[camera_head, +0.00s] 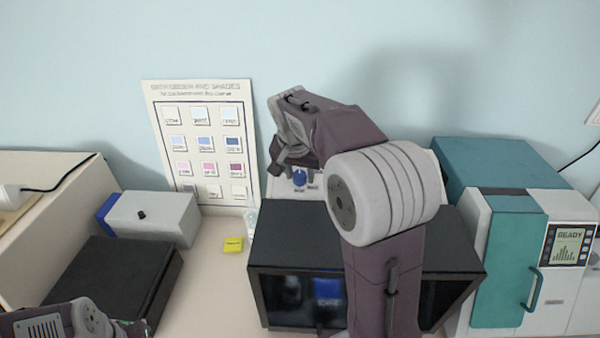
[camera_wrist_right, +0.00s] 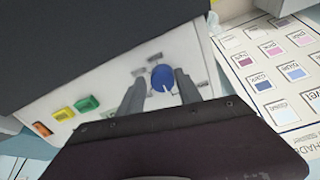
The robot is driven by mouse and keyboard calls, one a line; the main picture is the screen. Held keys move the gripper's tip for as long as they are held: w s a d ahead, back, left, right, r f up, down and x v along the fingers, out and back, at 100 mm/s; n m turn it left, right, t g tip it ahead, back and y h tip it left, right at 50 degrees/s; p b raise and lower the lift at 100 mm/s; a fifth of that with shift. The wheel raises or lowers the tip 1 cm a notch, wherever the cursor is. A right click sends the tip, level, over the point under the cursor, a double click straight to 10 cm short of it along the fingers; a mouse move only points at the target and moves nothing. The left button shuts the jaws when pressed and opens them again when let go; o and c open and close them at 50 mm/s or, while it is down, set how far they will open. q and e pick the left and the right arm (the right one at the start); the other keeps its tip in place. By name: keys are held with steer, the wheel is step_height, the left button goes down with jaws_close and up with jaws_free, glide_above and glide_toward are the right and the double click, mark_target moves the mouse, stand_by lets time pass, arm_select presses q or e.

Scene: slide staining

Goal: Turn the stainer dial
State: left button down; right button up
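The stainer is a black-topped box (camera_head: 300,228) with a pale control panel that also shows in the right wrist view (camera_wrist_right: 115,88). Its blue round dial (camera_head: 299,180) sits below my right gripper (camera_head: 289,166). In the right wrist view the dial (camera_wrist_right: 162,76) has a white pointer line toward the bottom. My right gripper (camera_wrist_right: 160,92) is open, with one finger on each side of the dial. A gap seems to show beside it; contact is unclear. Part of my left arm is at the bottom left; its fingers cannot be made out.
Green (camera_wrist_right: 87,104), yellow (camera_wrist_right: 63,114) and orange (camera_wrist_right: 41,129) buttons lie along the panel. A colour chart (camera_head: 247,140) leans on the wall. A teal machine (camera_head: 508,265) stands right; a grey-blue box (camera_head: 160,215) and black case (camera_head: 110,275) stand left. A yellow note (camera_head: 233,244) lies between.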

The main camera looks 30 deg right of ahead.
steer(key=shift+w+a, duration=0.15)
steer(key=shift+w, duration=0.1)
jaws_close()
steer(key=shift+s, duration=0.1)
